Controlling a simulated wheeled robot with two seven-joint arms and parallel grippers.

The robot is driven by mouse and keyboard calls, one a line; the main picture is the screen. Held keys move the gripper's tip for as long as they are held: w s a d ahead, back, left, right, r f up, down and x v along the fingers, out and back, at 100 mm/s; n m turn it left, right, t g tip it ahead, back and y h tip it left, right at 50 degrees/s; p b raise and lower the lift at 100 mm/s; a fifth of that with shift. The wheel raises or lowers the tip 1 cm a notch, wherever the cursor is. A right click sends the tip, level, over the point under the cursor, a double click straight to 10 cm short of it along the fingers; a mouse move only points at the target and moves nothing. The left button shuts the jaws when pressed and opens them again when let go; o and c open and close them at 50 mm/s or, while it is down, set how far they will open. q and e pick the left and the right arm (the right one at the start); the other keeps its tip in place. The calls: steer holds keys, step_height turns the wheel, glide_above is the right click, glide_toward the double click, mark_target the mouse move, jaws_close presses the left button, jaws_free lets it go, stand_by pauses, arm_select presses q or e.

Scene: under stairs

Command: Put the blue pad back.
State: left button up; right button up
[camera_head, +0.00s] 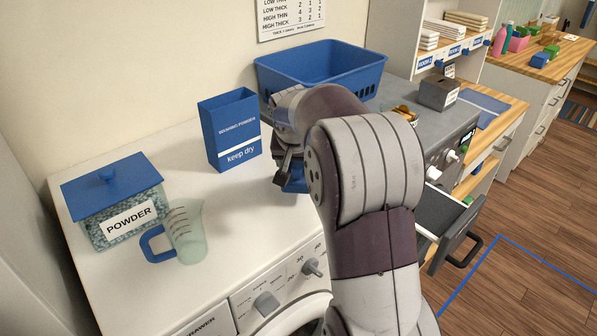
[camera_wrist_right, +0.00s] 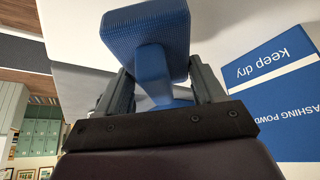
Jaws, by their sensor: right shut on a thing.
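My right gripper (camera_head: 283,170) is over the white washing machine top (camera_head: 235,205), just right of the washing powder box. It is shut on the blue pad (camera_head: 296,184), of which only a small part shows below the fingers. In the right wrist view the blue pad (camera_wrist_right: 143,30) is a textured block with a narrower neck, and the fingers of the gripper (camera_wrist_right: 162,82) sit on either side of that neck. I cannot tell whether the pad touches the machine top. My left gripper is not in view.
The blue washing powder box (camera_head: 228,130) stands close left of the gripper. A powder container (camera_head: 113,205) and a measuring jug (camera_head: 184,235) stand further left. A blue basket (camera_head: 318,66) is behind. An open drawer (camera_head: 447,222) juts out at right, beyond my arm.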

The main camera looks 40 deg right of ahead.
mark_target(299, 165)
steer(key=f, duration=0.2)
steer(key=shift+s+f, duration=0.3)
steer(key=shift+f, duration=0.05)
steer(key=shift+s+f, duration=0.1)
steer(key=shift+f, duration=0.25)
steer(key=o, duration=1.4)
steer(key=shift+r, duration=0.1)
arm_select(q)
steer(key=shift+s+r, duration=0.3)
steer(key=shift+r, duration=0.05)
arm_select(e)
steer(key=shift+r+p, duration=0.25)
steer(key=shift+p, duration=0.05)
steer(key=b+v, duration=0.2)
steer(key=v, duration=0.8)
steer(key=shift+s+a+r, duration=0.15)
steer(key=shift+a+r, duration=0.05)
steer(key=shift+r, duration=0.1)
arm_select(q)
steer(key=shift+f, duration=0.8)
arm_select(e)
steer(key=shift+s+a+r, duration=0.1)
steer(key=shift+r, duration=0.3)
